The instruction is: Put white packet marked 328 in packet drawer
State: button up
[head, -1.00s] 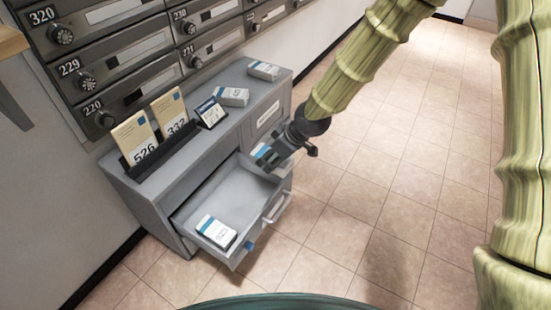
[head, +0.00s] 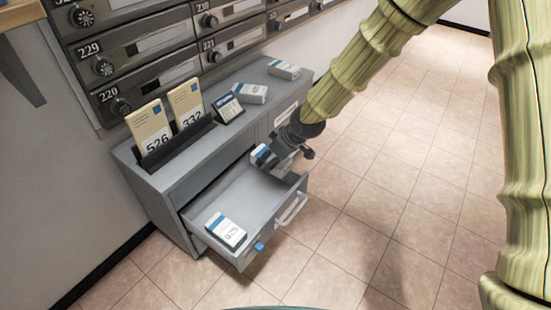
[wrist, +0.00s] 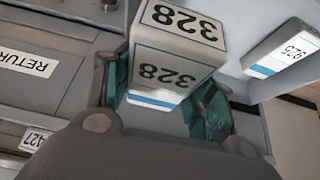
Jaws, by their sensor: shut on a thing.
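The white packet marked 328 (wrist: 165,72) is held between the teal finger pads of my gripper (head: 272,160). In the wrist view its number shows upside down on two faces, with a blue band near one end. In the head view the packet (head: 262,154) is small and partly hidden by my gripper. It is over the far inner part of the open grey drawer (head: 242,192). I cannot tell whether it touches the drawer. Another white packet marked 925 (head: 226,231) lies in the drawer's near left part; it also shows in the wrist view (wrist: 284,52).
The grey cabinet (head: 215,150) has a holder with tan envelopes 526 (head: 150,130) and 332 (head: 187,105). White packets (head: 250,94) and (head: 284,70) and a small dark-framed card (head: 226,108) lie on top. Mailboxes (head: 150,60) line the wall. Tiled floor is clear at right.

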jog(key=shift+w+a, duration=0.1)
jog(key=shift+a, duration=0.05)
jog(key=o, duration=1.2)
